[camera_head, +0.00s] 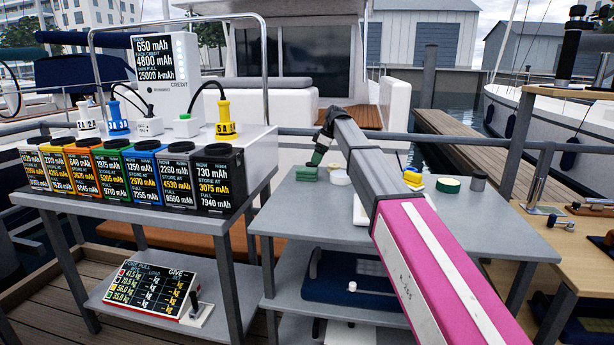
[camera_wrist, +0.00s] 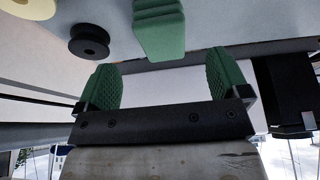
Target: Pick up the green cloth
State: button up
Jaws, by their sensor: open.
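The green cloth (camera_head: 306,174) looks like a small folded block. It lies on the grey table (camera_head: 500,232), near the back left edge. It also shows in the wrist view as a green block (camera_wrist: 158,30), beyond my fingertips and roughly centred between them. My gripper (camera_wrist: 164,78) has green ribbed finger pads, set wide apart with nothing between them. In the head view my gripper (camera_head: 317,158) is just above and beside the cloth, close to it.
A pale round dish (camera_head: 340,178) sits right of the cloth. A green-topped roll (camera_head: 448,185) and a dark cylinder (camera_head: 478,181) stand further right. A black spool (camera_wrist: 89,41) shows in the wrist view. A rail runs behind the table. Labelled battery boxes (camera_head: 217,178) stand on the left table.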

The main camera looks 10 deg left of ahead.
aim_at(312, 169)
jog(key=x, duration=0.8)
jog(key=shift+s+a, duration=0.1)
jog(key=c, duration=1)
